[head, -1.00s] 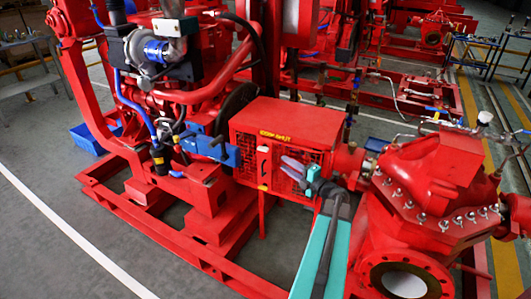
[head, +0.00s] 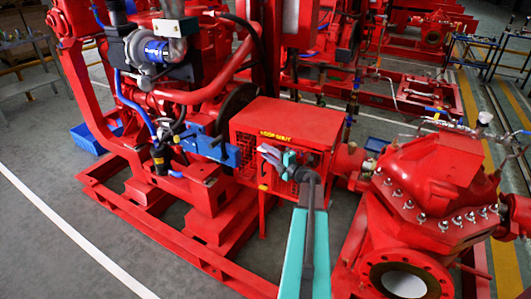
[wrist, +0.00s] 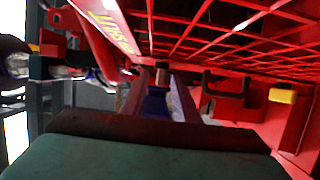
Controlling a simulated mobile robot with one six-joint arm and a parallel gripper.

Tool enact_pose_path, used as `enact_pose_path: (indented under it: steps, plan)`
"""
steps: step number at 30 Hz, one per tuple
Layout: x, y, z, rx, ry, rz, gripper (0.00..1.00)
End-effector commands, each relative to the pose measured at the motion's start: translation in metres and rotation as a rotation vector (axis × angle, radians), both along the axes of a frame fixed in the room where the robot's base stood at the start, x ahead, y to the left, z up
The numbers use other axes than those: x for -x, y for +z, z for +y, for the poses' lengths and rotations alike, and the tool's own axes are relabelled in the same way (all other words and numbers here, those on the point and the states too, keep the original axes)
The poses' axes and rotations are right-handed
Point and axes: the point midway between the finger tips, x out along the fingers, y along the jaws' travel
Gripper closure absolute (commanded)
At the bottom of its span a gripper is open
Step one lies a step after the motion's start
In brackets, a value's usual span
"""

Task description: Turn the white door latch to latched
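My gripper (head: 268,154) is at the front of the red mesh guard box (head: 290,120), beside its left front panel. In the wrist view my gripper (wrist: 157,92) has its two fingers apart, with a gap between them. I cannot make out the white latch now; in the head view the fingers cover the spot where a small white piece showed earlier. Whether the fingers touch it, and its angle, I cannot tell. A small yellow piece (head: 263,187) sits lower on the panel.
The red mesh (wrist: 230,30) runs close along the top of the wrist view. A red pump casing (head: 430,190) stands right of the box, and the engine with a blue bracket (head: 210,146) stands left. Open grey floor (head: 60,215) lies at the front left.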

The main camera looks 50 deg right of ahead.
Motion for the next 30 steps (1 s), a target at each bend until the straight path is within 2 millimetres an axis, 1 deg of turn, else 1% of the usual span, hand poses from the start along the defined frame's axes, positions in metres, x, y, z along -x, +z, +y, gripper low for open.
enact_pose_path:
  steps: [1,4,13,14,18,19,30]
  plan:
    - [-0.0042,0.0,-0.0005,0.0,0.001,0.0,0.72]
    - [-0.0077,0.0001,-0.0002,0.0,0.001,0.0,0.72]
    - [-0.0085,0.0001,0.0001,0.0,0.001,0.0,0.72]
    - [-0.0085,0.0001,0.0001,0.0,0.001,0.0,0.75]
    - [-0.0084,0.0,0.0,0.0,0.001,0.0,0.99]
    - [-0.0084,0.0,0.0,0.0,0.001,0.0,1.0]
    - [-0.0083,-0.0015,-0.0004,-0.003,-0.001,-0.008,1.0]
